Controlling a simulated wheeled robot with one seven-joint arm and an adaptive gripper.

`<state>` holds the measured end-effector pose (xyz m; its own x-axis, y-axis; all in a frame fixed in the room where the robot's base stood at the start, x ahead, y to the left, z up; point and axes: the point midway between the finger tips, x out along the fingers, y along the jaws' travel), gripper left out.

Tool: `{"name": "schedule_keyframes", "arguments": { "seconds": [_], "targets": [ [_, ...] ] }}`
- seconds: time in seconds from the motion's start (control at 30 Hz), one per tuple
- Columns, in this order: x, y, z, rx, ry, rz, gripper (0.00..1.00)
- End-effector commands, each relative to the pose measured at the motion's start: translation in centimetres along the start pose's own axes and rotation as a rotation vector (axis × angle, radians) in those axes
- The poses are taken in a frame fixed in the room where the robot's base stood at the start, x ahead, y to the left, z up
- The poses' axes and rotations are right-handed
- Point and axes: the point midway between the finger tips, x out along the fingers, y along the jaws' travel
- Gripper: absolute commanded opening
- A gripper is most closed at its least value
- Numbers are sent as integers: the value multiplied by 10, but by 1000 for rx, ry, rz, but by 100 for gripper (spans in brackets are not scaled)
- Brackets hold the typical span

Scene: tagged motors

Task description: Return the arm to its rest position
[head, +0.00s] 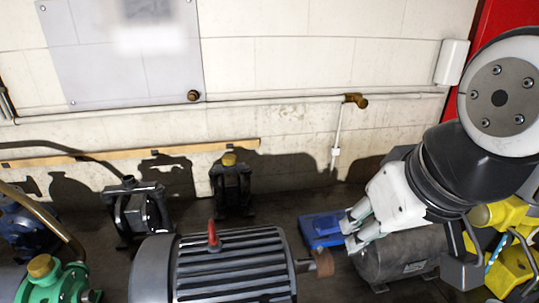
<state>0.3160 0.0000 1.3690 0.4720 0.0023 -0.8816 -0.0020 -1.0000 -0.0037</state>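My arm comes in from the right edge of the head view and reaches left and down. My gripper (349,234) has pale fingers that point left, with a gap showing between them. It looks open, and I see nothing held in it. It is in front of or above a blue object (318,231) and the left end of a grey cylindrical motor (402,257); the exact distance is unclear. My arm hides part of the grey motor and the area behind it.
A large ribbed motor (232,268) with a red tag (212,236) is at front centre. A green machine (55,283) is at lower left. Dark pumps (140,212) (232,188) stand near the wall. Yellow equipment (510,265) is at right, close to my arm.

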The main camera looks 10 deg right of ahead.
Motion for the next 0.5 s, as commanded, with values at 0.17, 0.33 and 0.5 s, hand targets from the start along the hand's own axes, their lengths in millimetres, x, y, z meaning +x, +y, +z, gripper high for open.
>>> {"name": "schedule_keyframes", "arguments": {
  "seconds": [0.17, 0.33, 0.5],
  "targets": [
    [4, 0, -2, -2, 0, 1, 30],
    [33, 0, -17, -3, 0, 2, 30],
    [79, 0, -35, -3, 0, 2, 30]
  ]
}}
